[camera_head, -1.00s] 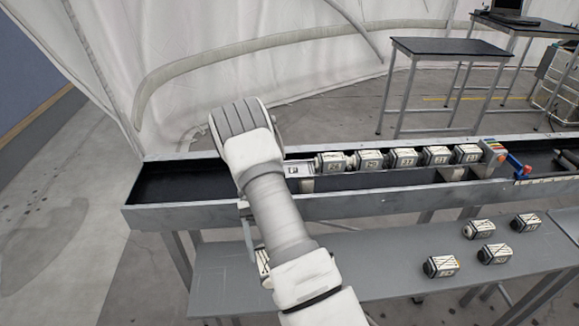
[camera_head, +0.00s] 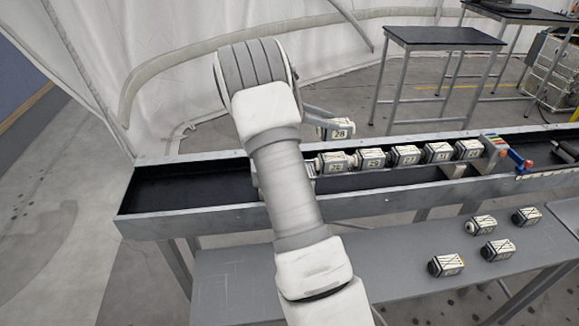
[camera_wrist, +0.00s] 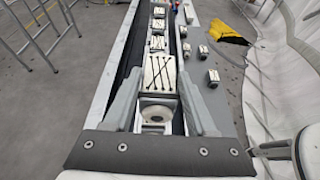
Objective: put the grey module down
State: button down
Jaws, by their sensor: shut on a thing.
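My gripper (camera_wrist: 160,88) is shut on a grey-and-white module (camera_wrist: 161,72) with black crossed lines on top, seen between the two fingers in the wrist view. In the head view the held module (camera_head: 338,133) shows the number 28 and appears raised above the row in the long trough (camera_head: 180,190). One grey finger (camera_head: 318,110) shows beside it; my arm hides most of the gripper. Several similar modules (camera_head: 405,155) stand in a row in the trough, also ahead of the held one in the wrist view (camera_wrist: 157,43).
Several loose modules (camera_head: 446,265) lie on the lower grey bench (camera_head: 235,285) in front of the trough. Red, blue and orange parts (camera_head: 510,155) sit at the row's right end. The trough's left part is empty. A dark-topped table (camera_head: 440,37) stands behind.

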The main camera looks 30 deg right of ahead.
jog(key=w+a+f, duration=0.1)
jog(key=a+f, duration=0.2)
jog(key=w+a+f, duration=0.2)
jog(key=a+f, duration=0.1)
jog(key=f, duration=0.1)
jog(key=w+a+f, duration=0.2)
jog(key=a+f, duration=0.1)
jog(key=a, duration=0.1)
jog(key=shift+w+f, duration=0.15)
jog(key=shift+f, duration=0.2)
jog(key=shift+f, duration=0.5)
